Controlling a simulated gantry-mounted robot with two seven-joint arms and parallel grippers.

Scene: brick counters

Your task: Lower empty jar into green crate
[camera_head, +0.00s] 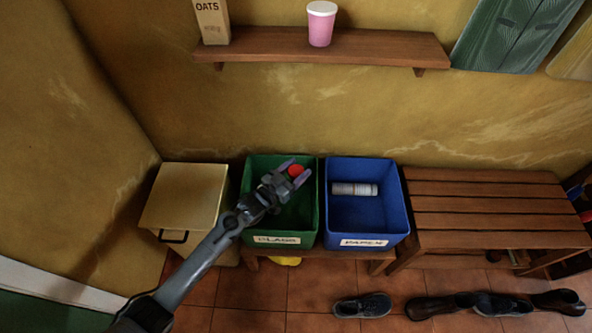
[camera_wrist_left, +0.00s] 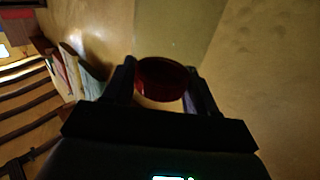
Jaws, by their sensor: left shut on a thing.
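The jar shows as a round red top (camera_head: 295,170) between the fingers of my left gripper (camera_head: 290,174) in the head view. In the left wrist view its dark red round end (camera_wrist_left: 161,79) sits between the two fingers (camera_wrist_left: 158,88). My left gripper is shut on it. The green crate (camera_head: 250,215), labelled GLASS, stands against the wall. The gripper and jar appear over the crate's opening, toward its right side. How high they are above the crate floor I cannot tell. The jar's body is mostly hidden. My right gripper is not in view.
A blue crate (camera_head: 405,222) holding a pale roll (camera_head: 354,189) stands just right of the green one. A cream bin (camera_head: 185,195) is at left, a slatted wooden bench (camera_head: 490,215) at right. A shelf (camera_head: 270,44) with an oats box (camera_head: 212,22) and a pink cup (camera_head: 320,25) hangs above.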

